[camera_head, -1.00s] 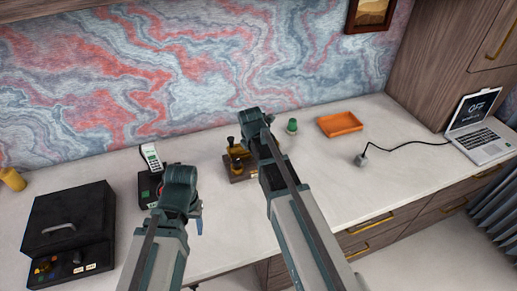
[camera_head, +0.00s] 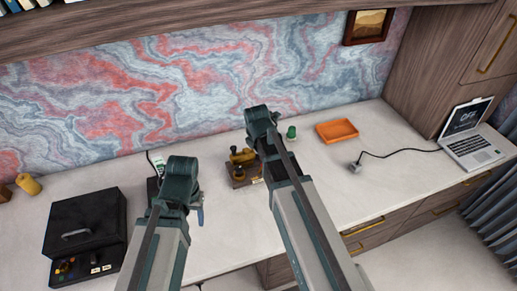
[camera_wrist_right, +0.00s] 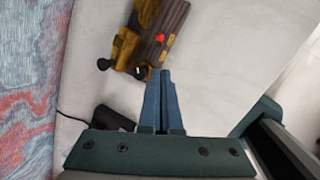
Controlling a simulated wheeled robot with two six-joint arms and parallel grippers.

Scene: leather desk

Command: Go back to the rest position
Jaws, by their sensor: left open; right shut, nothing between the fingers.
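My left gripper (camera_head: 200,212) is mostly hidden by its own arm in the head view; a blue finger shows over the desk (camera_head: 225,225), with nothing visible in it. My right gripper's blue fingers (camera_wrist_right: 162,76) are together and empty in the right wrist view; its arm hides them in the head view. They point towards a dark wooden stand with brass pieces (camera_wrist_right: 163,35) and a red spot. This stand (camera_head: 240,181) is left of my right arm in the head view. I cannot tell the gap between the fingertips and the stand.
A black box (camera_head: 88,215) stands at left, near a yellow cylinder (camera_head: 28,184). A phone (camera_head: 157,161) is partly behind my left arm. A green object (camera_head: 291,132), an orange tray (camera_head: 337,131) and a corded grey block (camera_head: 355,168) are right. A laptop (camera_head: 466,132) is far right.

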